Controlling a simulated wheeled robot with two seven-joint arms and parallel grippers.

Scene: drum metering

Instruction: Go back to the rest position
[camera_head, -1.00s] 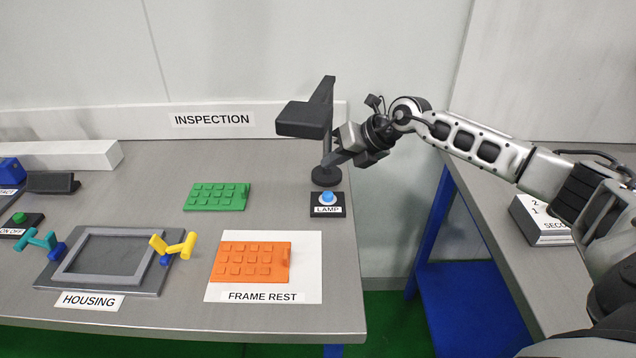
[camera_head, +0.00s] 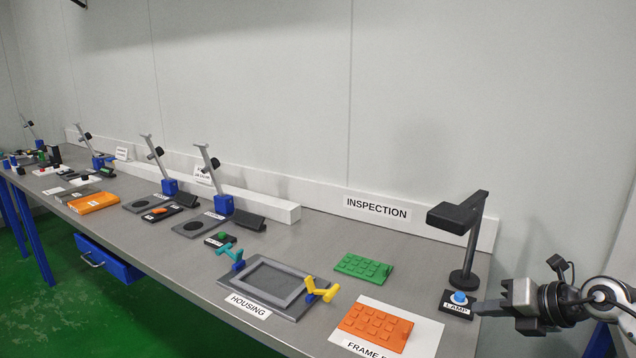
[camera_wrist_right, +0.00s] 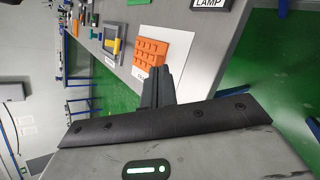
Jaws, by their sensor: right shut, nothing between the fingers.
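My right gripper (camera_head: 478,308) is at the right edge of the head view, beside the lamp button. Its fingers are shut with nothing between them. In the right wrist view the closed fingers (camera_wrist_right: 158,88) point towards the bench edge, with green floor below. The blue lamp button (camera_head: 459,298) sits on a black base labelled LAMP, left of the fingertips. The black inspection lamp (camera_head: 466,240) stands behind it. My left gripper shows in neither view.
An orange keypad frame (camera_head: 376,327) lies on the white FRAME REST sheet (camera_head: 428,335). A green frame (camera_head: 364,267) lies behind it. The grey housing fixture (camera_head: 262,290) has teal and yellow clamps. Several stations line the bench to the left. Open floor lies right of the bench.

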